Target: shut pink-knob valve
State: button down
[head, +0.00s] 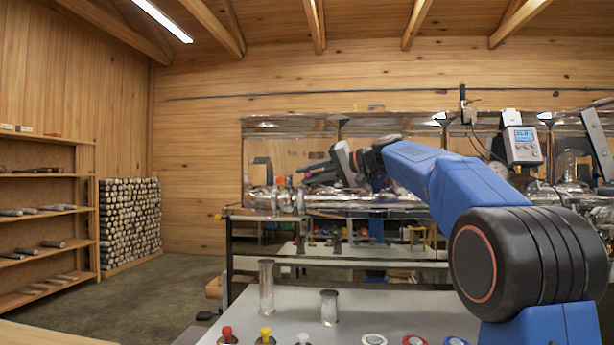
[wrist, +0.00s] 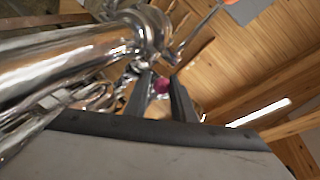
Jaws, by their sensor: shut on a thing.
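The pink knob (wrist: 161,86) of the valve shows in the wrist view between the two dark fingers of my gripper (wrist: 160,82). The fingers are shut on it, one on each side. Shiny metal pipework (wrist: 60,62) runs close beside the fingers on the left and above. In the head view my gripper (head: 316,174) reaches left from the blue arm, in front of the shiny evaporator (head: 350,200). I cannot make out the pink knob clearly there. How far the valve is turned is not clear.
An orange knob (head: 280,180) stands on the pipework left of my gripper. A grey table (head: 350,305) in front holds metal cups and several coloured knobs and discs. A shelf (head: 45,230) and stacked logs (head: 130,222) are at the left. The floor between is open.

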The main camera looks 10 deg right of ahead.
jog(key=shift+s+d+r+n+g+y, duration=0.1)
jog(key=shift+s+d+n+g+y, duration=0.2)
jog(key=shift+s+n+g+y, duration=0.4)
jog(key=shift+s+d+r+n+g+y, duration=0.1)
jog(key=shift+s+d+n+g+y, duration=0.15)
jog(key=shift+s+n+g+y, duration=0.45)
jog(key=shift+s+g, duration=0.1)
jog(key=shift+g, duration=0.2)
jog(key=c, duration=1.6)
grip_release()
jog(key=shift+h, duration=0.3)
jog(key=shift+d, duration=0.1)
jog(key=shift+d, duration=0.1)
jog(key=shift+s+d, duration=0.15)
jog(key=shift+d, duration=0.15)
jog(key=shift+v, duration=3.3)
